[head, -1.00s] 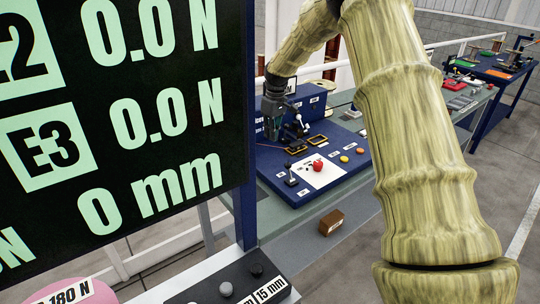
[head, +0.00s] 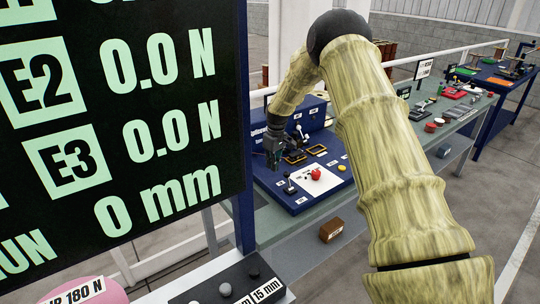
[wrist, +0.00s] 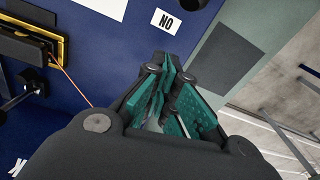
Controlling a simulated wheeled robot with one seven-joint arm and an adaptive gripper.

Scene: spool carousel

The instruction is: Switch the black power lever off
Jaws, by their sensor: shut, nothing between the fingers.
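A small black lever (head: 289,187) stands on the blue control panel (head: 302,204), left of a white plate with a red knob, in the head view. Which way it is thrown is too small to tell. My gripper (head: 273,164) hangs just behind and left of this lever, apart from it in the picture. In the wrist view my gripper (wrist: 168,78) has its green-padded fingers shut and empty above the blue panel. I cannot pick out the lever for certain in the wrist view.
Yellow-framed black parts (head: 294,157) sit behind the white plate (head: 322,181). A large display (head: 120,110) fills the left. A brown box (head: 331,230) lies below the panel. A second blue bench (head: 505,72) stands at the far right.

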